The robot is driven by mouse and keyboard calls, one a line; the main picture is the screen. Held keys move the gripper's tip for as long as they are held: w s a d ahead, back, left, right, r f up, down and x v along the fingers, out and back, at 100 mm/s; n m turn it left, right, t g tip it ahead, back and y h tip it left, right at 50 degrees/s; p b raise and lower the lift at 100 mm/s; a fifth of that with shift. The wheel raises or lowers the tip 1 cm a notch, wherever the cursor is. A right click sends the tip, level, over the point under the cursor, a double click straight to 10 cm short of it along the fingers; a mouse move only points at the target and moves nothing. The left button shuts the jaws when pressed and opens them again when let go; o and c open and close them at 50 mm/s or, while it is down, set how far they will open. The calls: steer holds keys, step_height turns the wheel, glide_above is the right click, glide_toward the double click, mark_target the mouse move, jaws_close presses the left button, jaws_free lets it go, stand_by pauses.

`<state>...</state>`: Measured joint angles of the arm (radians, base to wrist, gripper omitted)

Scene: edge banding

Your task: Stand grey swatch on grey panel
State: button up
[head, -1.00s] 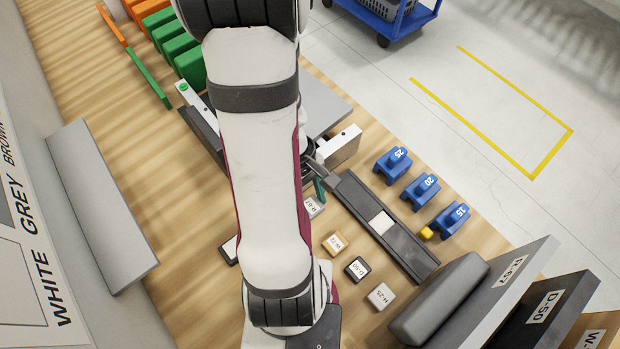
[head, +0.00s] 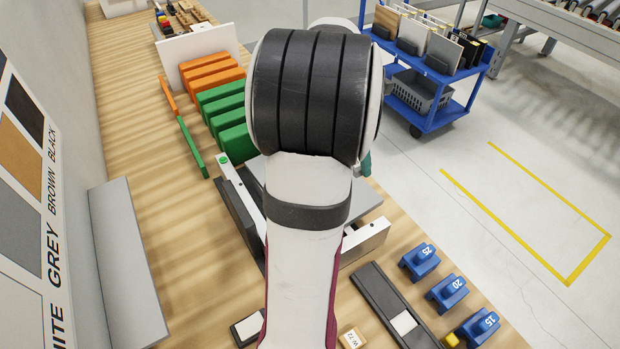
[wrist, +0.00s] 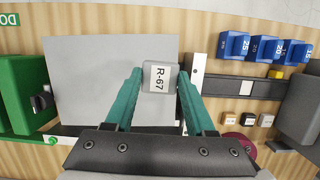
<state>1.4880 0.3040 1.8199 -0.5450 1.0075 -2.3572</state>
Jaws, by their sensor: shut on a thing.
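The grey swatch (wrist: 159,79), labelled R-67, is between the teal fingertips of my gripper (wrist: 159,84) in the wrist view. The gripper is shut on it, with the label facing the camera. The swatch appears over the right part of the flat grey panel (wrist: 90,80); I cannot tell whether it touches the panel. In the head view the grey panel (head: 364,205) is partly covered by my arm. The swatch is hidden there, and only a bit of teal finger shows beside the arm.
Green blocks (head: 222,108) and orange blocks (head: 212,72) stand behind the panel. A white-and-dark fence (head: 240,215) runs along its left. Blue numbered blocks (head: 446,292) and a dark rail (head: 385,305) are at the front right. Small swatches (wrist: 249,119) lie on the bench.

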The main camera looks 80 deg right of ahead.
steer(key=w+d+f, duration=0.1)
steer(key=w+f, duration=0.1)
steer(key=w, duration=0.1)
steer(key=w+d+f, duration=0.1)
steer(key=w+f, duration=0.1)
steer(key=w, duration=0.2)
steer(key=w+d+f, duration=0.1)
steer(key=w+f, duration=0.2)
steer(key=shift+w+d, duration=0.4)
steer(key=shift+f, duration=1.95)
steer(key=o, duration=1.3)
steer(key=shift+f, duration=0.1)
